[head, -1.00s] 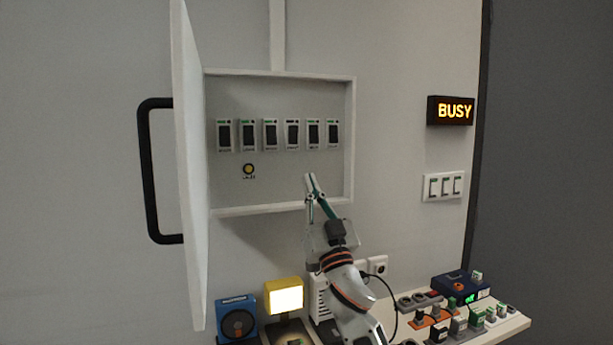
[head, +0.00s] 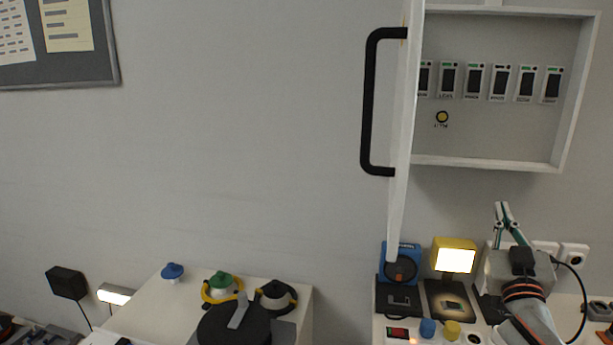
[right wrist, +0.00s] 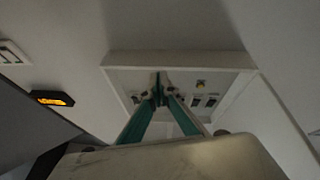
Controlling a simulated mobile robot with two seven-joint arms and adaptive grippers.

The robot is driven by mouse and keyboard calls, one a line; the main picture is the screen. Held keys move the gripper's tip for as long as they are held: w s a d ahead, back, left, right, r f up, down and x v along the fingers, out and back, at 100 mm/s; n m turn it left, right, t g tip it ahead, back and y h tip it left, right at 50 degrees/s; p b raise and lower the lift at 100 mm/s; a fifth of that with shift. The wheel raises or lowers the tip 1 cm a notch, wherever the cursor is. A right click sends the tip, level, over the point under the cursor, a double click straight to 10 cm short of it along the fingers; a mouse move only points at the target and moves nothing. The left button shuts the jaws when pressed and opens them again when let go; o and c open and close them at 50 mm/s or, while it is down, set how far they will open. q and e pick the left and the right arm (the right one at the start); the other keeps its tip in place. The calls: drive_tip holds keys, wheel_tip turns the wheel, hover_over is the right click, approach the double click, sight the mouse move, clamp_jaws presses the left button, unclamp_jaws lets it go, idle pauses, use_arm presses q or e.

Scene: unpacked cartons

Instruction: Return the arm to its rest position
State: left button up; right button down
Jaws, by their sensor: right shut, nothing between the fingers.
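My right gripper (head: 503,208) is at the lower right of the head view, its fingers shut and empty, pointing up. It is below the open wall cabinet (head: 485,162) and apart from it. In the right wrist view the same gripper (right wrist: 160,90) points towards the cabinet (right wrist: 180,60), whose inside and switches show beyond the fingertips. My left gripper is not in view.
The cabinet door (head: 402,130) stands open with a black handle (head: 369,100). Below are a lit yellow lamp (head: 455,244), a blue device (head: 400,272) and a panel with knobs (head: 428,328). A white bench (head: 150,310) is at the left. A cable hangs from the socket (head: 573,254).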

drive_tip(key=s+a+f+n+g, duration=0.15)
drive_tip(key=s+f+g, duration=0.3)
drive_tip(key=f, duration=0.65)
drive_tip(key=s+a+f+n+g, duration=0.1)
drive_tip(key=s+f+n+g, duration=0.15)
drive_tip(key=s+f, duration=0.6)
drive_tip(key=s+a+f+n+g+y, duration=0.1)
drive_tip(key=s+a+f+n+g, duration=0.2)
drive_tip(key=s+f, duration=0.6)
drive_tip(key=s+a+f+n+g+y, duration=0.15)
drive_tip(key=s+f+g, duration=0.25)
drive_tip(key=s+f, duration=0.45)
drive_tip(key=w+a+f+m+t+y, duration=0.2)
drive_tip(key=a+f+y, duration=0.5)
drive_tip(key=a+f, duration=0.7)
drive_tip(key=shift+a+t, duration=0.45)
drive_tip(key=shift+t, duration=0.25)
drive_tip(key=shift+f, duration=0.1)
